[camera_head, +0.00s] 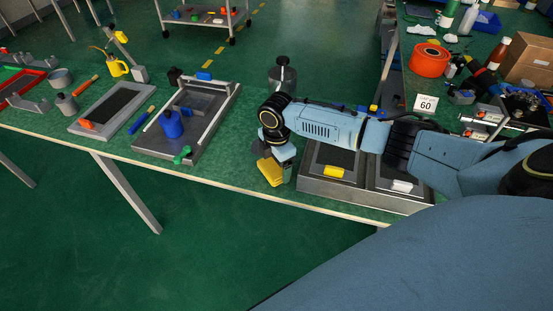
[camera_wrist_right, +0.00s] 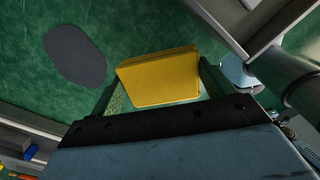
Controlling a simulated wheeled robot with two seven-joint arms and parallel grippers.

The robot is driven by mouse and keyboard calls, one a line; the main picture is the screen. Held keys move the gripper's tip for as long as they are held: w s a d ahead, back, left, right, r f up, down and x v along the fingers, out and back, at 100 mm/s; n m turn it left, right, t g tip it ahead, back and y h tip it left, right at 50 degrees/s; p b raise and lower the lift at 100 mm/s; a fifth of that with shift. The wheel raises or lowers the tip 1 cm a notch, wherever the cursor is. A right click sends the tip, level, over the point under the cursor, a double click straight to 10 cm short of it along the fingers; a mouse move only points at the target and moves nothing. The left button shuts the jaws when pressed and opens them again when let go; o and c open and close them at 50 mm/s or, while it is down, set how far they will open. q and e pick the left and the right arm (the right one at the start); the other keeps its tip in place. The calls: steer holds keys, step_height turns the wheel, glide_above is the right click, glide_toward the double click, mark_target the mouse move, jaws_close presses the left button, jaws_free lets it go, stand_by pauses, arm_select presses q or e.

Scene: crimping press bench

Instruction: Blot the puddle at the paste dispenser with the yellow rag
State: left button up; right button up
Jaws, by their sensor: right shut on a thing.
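The yellow rag (camera_head: 270,172) is a folded pad held under my right gripper (camera_head: 272,157), by the front edge of the bench. In the right wrist view the rag (camera_wrist_right: 158,78) sits between the two fingers of the right gripper (camera_wrist_right: 160,88), which is shut on it. A dark grey oval puddle (camera_wrist_right: 75,55) lies on the green surface, left of the rag and apart from it. I cannot make out the puddle in the head view. A grey pot with a dark top (camera_head: 283,75), perhaps the paste dispenser, stands behind my right wrist. My left gripper is out of view.
A two-part tray (camera_head: 368,193) with a yellow and a white piece lies close on the right, under my forearm.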

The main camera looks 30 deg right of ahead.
steer(key=shift+f, duration=0.45)
steer(key=shift+f+b, duration=0.35)
steer(key=shift+f, duration=0.25)
steer(key=o, duration=0.6)
steer(key=shift+r+p, duration=0.35)
steer(key=shift+p, duration=0.25)
steer(key=c, duration=0.7)
steer(key=o, duration=0.7)
steer(key=shift+r+p, duration=0.25)
steer(key=shift+p, duration=0.25)
